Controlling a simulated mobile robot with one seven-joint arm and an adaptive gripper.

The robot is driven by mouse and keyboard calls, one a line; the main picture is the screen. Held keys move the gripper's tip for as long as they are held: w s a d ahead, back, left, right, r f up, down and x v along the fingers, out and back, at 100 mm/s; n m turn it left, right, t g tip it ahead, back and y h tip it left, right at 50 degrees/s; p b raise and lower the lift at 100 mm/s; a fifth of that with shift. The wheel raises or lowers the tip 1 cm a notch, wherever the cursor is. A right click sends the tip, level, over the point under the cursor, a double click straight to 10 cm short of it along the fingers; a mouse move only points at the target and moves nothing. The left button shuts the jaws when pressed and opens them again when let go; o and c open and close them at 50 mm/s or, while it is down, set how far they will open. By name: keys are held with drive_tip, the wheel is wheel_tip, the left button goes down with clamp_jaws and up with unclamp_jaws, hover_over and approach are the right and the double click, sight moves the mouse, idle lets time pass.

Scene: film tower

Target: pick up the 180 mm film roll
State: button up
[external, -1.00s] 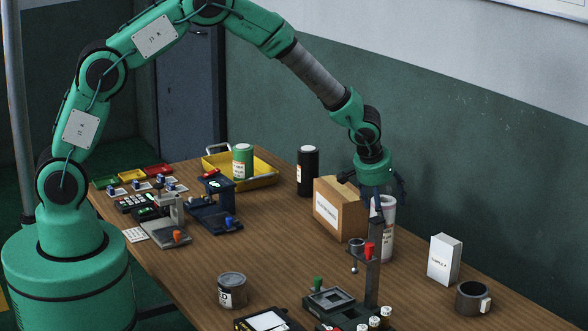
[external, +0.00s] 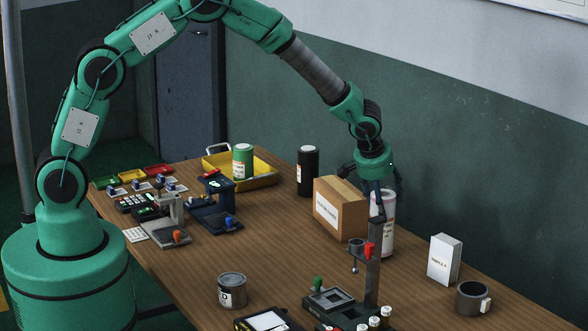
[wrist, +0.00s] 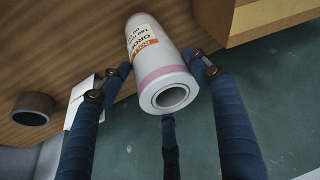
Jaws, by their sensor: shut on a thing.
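A white film roll with pinkish ends (external: 388,236) stands upright beside the cardboard box, partly hidden by the stand in front of it. In the wrist view the roll (wrist: 158,62) shows its hollow core end and a label with orange and dark text, too small to read surely. My gripper (external: 384,196) is around the upper end of this roll from above, with the fingers shut on it. In the wrist view the blue fingers of my gripper (wrist: 157,76) press on its opposite sides. Whether its base touches the table is hard to tell.
A cardboard box (external: 348,208) stands close to the roll's left, and a dark stand with a red knob (external: 372,262) in front. A white carton (external: 444,259) and grey mug (external: 473,297) stand right. Black (external: 308,171) and green (external: 243,161) rolls stand farther back.

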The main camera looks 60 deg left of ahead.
wheel_tip(320, 180, up, 2)
drive_tip(key=shift+r, duration=0.25)
drive_tip(key=s+a+r, duration=0.1)
drive_tip(key=s+a, duration=0.2)
drive_tip(key=s, duration=1.2)
drive_tip(key=shift+s+a+p, duration=0.2)
drive_tip(key=shift+s+p, duration=0.05)
drive_tip(key=shift+p, duration=0.15)
drive_tip(key=shift+r, duration=0.1)
